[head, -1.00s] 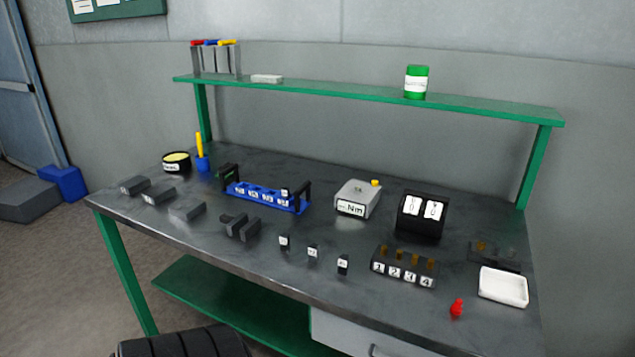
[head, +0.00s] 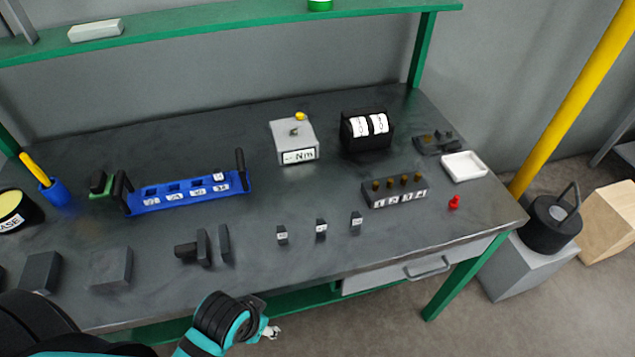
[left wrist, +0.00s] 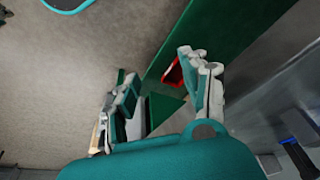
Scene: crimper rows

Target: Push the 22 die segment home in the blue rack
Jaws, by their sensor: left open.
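The blue rack (head: 208,195) lies toward the back left of the bench in the head view, with a row of labelled slots. A small dark die segment (head: 219,178) with a white label is at its right part and seems to stand proud of it; its number is too small to read. Three similar labelled segments, a left (head: 282,235), a middle (head: 321,229) and a right one (head: 356,222), stand on the bench. My left gripper (head: 268,332) is low at the bench's front edge, away from the rack. In the left wrist view it is open and empty (left wrist: 160,70).
Dark blocks (head: 110,267) and a black clamp-like part (head: 203,247) lie before the rack. A grey Nm box (head: 293,140), a black counter (head: 366,130), a numbered block (head: 396,192) and a white tray (head: 464,166) stand farther right. The green shelf (head: 230,28) overhangs the back.

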